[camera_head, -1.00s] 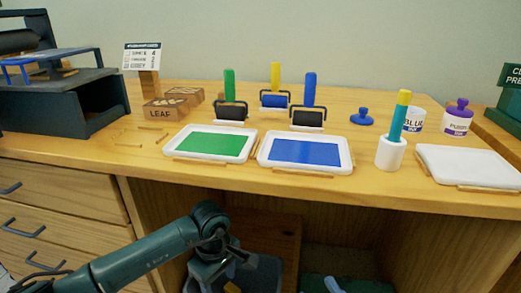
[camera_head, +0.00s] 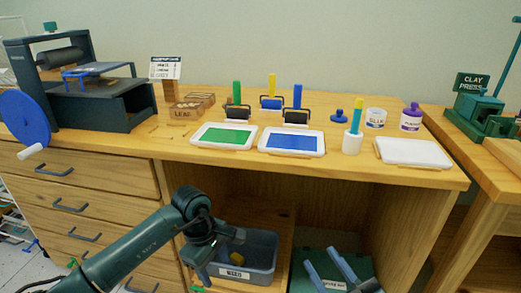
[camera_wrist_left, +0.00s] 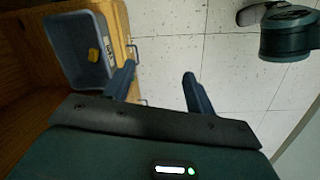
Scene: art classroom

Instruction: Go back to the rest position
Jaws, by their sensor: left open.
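My left gripper (camera_head: 203,274) hangs below the front edge of the table, in front of the open shelf. In the left wrist view its two fingers (camera_wrist_left: 158,84) are wide apart with nothing between them, only floor tiles behind. At the bottom of the head view, two spread blue-grey fingers of my right gripper (camera_head: 328,270) show in front of a green bin. Nothing is seen between them.
A grey bin (camera_head: 262,256) with a yellow thing in it stands close by my left gripper; it also shows in the left wrist view (camera_wrist_left: 72,42). On the table (camera_head: 260,172) stand a green tray (camera_head: 224,146), a blue tray (camera_head: 292,151), rollers and jars. A press (camera_head: 100,108) stands left.

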